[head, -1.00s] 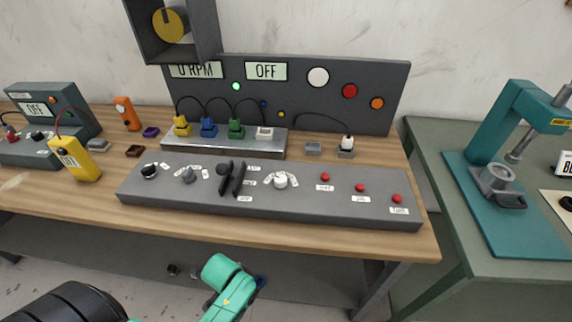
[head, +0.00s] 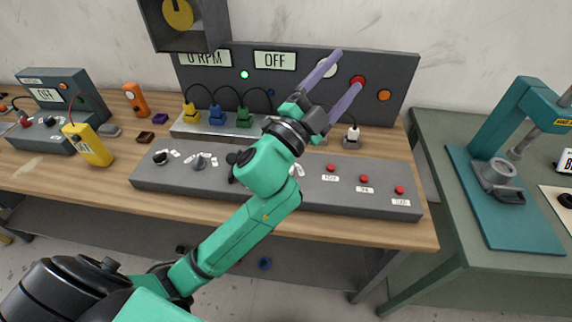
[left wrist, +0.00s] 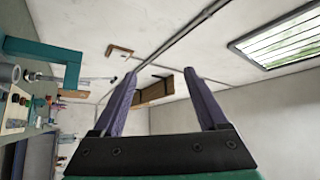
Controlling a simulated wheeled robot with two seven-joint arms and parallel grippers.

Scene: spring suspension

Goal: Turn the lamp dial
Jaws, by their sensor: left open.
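The grey control panel (head: 300,201) on the wooden bench carries a black dial (head: 160,158) at its left end and a grey dial (head: 199,163) beside it. Their labels are too small to read, so I cannot tell which is the lamp dial. My left arm covers the panel's middle, including most of the black lever and the white dial. My left gripper (head: 348,70) is open and empty, raised above the panel, its purple fingers in front of the back board. In the left wrist view, the open fingers (left wrist: 160,73) point toward wall and ceiling. My right gripper is not in view.
Red buttons (head: 364,179) sit at the panel's right. The upright back board (head: 398,66) has an OFF display (head: 274,60) and round lamps. A yellow meter (head: 88,146) stands at left. A teal press (head: 497,125) stands on the right-hand table.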

